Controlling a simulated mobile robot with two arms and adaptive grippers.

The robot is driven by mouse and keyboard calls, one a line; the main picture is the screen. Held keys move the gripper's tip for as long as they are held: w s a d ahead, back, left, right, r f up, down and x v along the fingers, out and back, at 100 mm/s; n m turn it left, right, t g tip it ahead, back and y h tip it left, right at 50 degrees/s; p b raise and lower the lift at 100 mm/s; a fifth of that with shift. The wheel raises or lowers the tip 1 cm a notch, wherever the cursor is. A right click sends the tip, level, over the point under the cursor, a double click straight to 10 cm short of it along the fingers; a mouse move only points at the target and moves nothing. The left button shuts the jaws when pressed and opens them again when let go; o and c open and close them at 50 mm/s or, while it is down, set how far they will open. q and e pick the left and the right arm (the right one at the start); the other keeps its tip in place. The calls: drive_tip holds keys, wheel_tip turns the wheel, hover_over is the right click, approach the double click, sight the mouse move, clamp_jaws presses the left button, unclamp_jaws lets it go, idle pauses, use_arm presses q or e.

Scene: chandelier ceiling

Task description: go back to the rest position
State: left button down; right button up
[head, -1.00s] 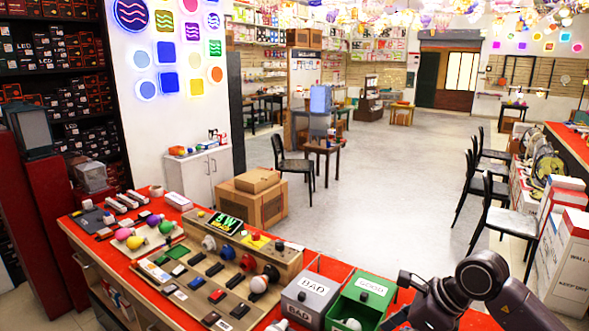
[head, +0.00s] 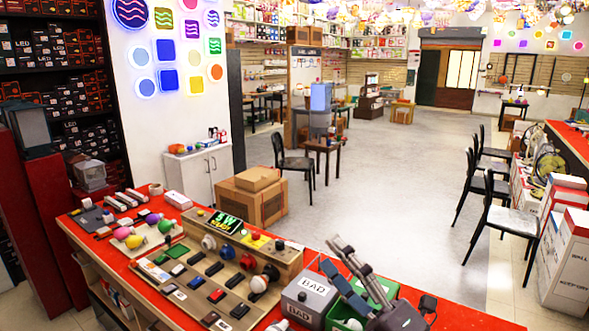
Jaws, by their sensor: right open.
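My right gripper (head: 331,253) is at the lower right of the head view, above the far right part of the red counter (head: 452,312). Its two dark fingers point up and to the left and stand apart, with nothing between them. It is in front of the green box (head: 375,289) and hides part of it. My left gripper is not in view.
A grey box marked BAD (head: 312,283) stands left of the green box. A white bulb (head: 354,324) shows in the green box. A tester board (head: 222,262) with a lit display and several bulbs lie further left. Open floor (head: 400,190) spreads behind the counter.

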drive_tip(key=w+d+f+m+t+h, duration=0.2)
drive_tip(key=d+f+m+t+h, duration=0.1)
drive_tip(key=d+m+h, duration=0.6)
drive_tip(key=s+d+f+m+g+h, duration=0.3)
drive_tip(key=d+f+m+h, duration=0.1)
drive_tip(key=f+m, duration=0.4)
drive_tip(key=s+d+f+m+g+h, duration=0.3)
drive_tip(key=d+f+m, duration=0.15)
drive_tip(key=f, duration=0.55)
drive_tip(key=s+a+f+m+g+y, duration=0.1)
drive_tip(key=s+a+f+m+g, duration=0.15)
drive_tip(key=s+f+g, duration=0.6)
drive_tip(key=s+a+f+m+g+y, duration=0.1)
drive_tip(key=s+a+f+m+g, duration=0.15)
drive_tip(key=s+f, duration=0.95)
drive_tip(key=s+f+g+b, duration=0.1)
drive_tip(key=s+f, duration=0.2)
drive_tip(key=f, duration=1)
drive_tip(key=s+f+b, duration=0.1)
drive_tip(key=s+f, duration=0.1)
drive_tip(key=f, duration=1.1)
drive_tip(key=s+d+f+b, duration=0.1)
drive_tip(key=s+d+f, duration=0.1)
drive_tip(key=s+f, duration=0.6)
drive_tip(key=s+d+f+g, duration=0.1)
drive_tip(key=s+f, duration=0.7)
drive_tip(key=s, duration=0.1)
drive_tip(key=shift+d+f+h+b, duration=0.2)
drive_tip(key=shift+d+h+b, duration=0.1)
drive_tip(key=shift+d+b, duration=0.1)
